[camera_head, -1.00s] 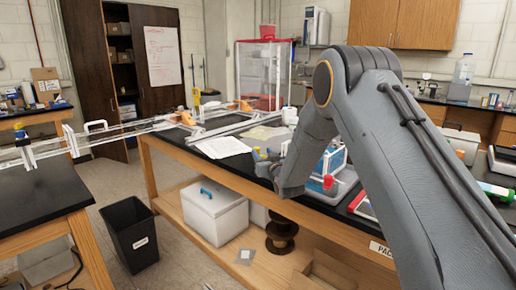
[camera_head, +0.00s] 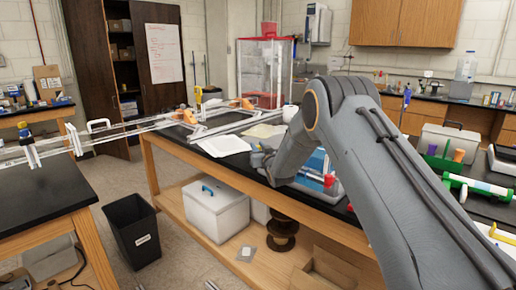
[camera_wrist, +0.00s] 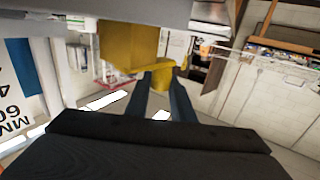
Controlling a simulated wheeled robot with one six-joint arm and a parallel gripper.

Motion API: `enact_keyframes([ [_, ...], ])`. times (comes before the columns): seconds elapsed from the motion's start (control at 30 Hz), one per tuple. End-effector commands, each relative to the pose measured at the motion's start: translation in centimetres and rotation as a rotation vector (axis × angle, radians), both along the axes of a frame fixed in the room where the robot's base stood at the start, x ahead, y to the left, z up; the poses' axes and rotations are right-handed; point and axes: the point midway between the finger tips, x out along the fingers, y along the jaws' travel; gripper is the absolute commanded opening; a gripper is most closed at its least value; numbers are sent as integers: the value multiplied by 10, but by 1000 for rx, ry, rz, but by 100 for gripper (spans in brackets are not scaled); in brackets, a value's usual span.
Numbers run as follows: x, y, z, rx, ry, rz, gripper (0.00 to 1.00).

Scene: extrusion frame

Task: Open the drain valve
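My gripper (camera_wrist: 161,84) shows in the wrist view as two dark blue fingers standing apart. A small yellow piece (camera_wrist: 163,72) shows between and just beyond the fingertips; I cannot tell if they touch it. A larger yellow block (camera_wrist: 128,42) is beside it at upper left. I cannot tell whether either yellow part belongs to the drain valve. In the head view my gripper (camera_head: 259,158) is low over the middle bench, largely hidden by my forearm. A blue and white device with a red knob (camera_head: 328,180) sits behind my arm, partly covered.
The black-topped bench (camera_head: 222,172) carries papers (camera_head: 223,146) and an aluminium frame (camera_head: 215,128). A red-topped clear cabinet (camera_head: 262,75) stands behind. A black bin (camera_head: 132,232) stands on the floor between benches. A green-capped tube (camera_head: 478,186) lies at right.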

Motion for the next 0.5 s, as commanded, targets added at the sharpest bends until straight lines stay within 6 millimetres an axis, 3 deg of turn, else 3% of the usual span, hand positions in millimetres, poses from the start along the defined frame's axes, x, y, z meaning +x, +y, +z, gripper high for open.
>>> enact_keyframes([
  [0.03, 0, 0, 0, 0, 0, 0, 13],
  [0.1, 0, 0, 0, 0, 0, 0, 1],
  [0.13, 0, 0, 0, 0, 0, 0, 0],
  [0.5, -4, 1, -1, -1, -4, 102, 0],
])
